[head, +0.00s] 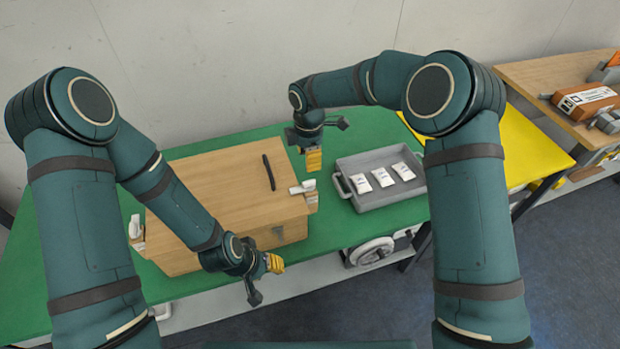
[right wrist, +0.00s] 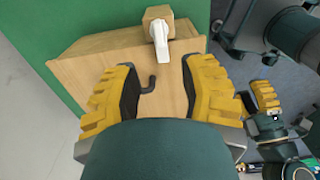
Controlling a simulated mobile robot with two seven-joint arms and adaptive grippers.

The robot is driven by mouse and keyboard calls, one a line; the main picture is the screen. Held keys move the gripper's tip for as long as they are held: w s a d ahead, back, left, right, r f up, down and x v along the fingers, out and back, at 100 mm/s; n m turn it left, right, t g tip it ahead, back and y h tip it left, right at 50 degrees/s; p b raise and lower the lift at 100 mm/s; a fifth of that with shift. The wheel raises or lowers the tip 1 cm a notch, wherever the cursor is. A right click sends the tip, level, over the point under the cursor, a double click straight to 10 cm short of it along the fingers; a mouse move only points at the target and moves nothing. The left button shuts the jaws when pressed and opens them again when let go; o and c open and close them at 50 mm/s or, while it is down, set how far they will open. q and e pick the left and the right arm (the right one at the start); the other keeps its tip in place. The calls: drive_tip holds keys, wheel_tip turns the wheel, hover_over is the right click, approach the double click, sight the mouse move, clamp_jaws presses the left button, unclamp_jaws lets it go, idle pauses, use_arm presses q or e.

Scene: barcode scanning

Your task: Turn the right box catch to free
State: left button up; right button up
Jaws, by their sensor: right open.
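The wooden box (head: 222,190) stands on the green table, with a dark handle (head: 268,172) on its lid. The white right catch (head: 301,187) sits on a wooden block at the box's right edge, its lever pointing in over the lid. It also shows in the right wrist view (right wrist: 161,40), beyond my fingertips. My right gripper (head: 313,158) is above and behind the catch, apart from it; its yellow fingers are open and empty in the right wrist view (right wrist: 157,85). My left gripper (head: 272,264) is in front of the box, its opening unclear.
A white left catch (head: 134,226) is at the box's left edge. A grey tray (head: 392,199) with white packets stands right of the box. A yellow surface (head: 530,150) and a wooden bench (head: 545,75) lie farther right. Green table is clear behind the box.

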sight(309, 181)
wheel_tip(309, 181, down, 11)
idle(0.3)
clamp_jaws()
